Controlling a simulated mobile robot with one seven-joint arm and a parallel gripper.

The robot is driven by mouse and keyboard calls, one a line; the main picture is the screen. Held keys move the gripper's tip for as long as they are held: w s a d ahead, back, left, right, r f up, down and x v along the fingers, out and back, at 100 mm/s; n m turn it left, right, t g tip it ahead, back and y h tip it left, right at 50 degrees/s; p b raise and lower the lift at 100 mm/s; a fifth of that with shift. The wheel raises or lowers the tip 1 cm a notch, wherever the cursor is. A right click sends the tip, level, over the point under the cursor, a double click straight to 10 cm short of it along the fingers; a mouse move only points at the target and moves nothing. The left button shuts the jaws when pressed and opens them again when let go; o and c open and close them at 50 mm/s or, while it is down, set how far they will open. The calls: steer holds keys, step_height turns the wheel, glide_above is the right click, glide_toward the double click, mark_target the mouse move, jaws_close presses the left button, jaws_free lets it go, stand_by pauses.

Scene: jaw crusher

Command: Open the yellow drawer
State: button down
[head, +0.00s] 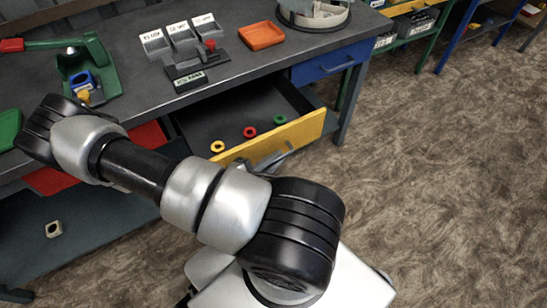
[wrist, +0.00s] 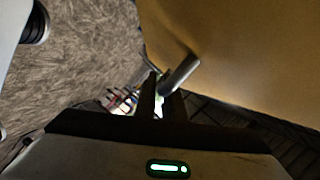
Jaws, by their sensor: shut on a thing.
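The yellow drawer (head: 272,139) is pulled out from under the workbench in the head view. Its dark interior shows, with a yellow ring (head: 217,146), a red ring (head: 250,132) and a green ring (head: 279,120) lying inside. In the wrist view the yellow drawer front (wrist: 245,55) fills the upper right, with a grey bar handle (wrist: 181,75) standing out from it. My gripper (wrist: 166,95) is shut on the handle, its dark fingers close together around it. In the head view my arm hides most of the gripper and handle.
A closed blue drawer (head: 330,63) is right of the yellow one, and a red drawer (head: 150,137) is left. Open floor lies to the right.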

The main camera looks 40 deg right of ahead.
steer(key=c, duration=1.8)
jaws_free()
steer(key=shift+c, duration=0.2)
steer(key=p+v, duration=0.1)
steer(key=v, duration=1.6)
steer(key=shift+a, duration=0.2)
steer(key=shift+w+r, duration=0.1)
steer(key=shift+r, duration=0.15)
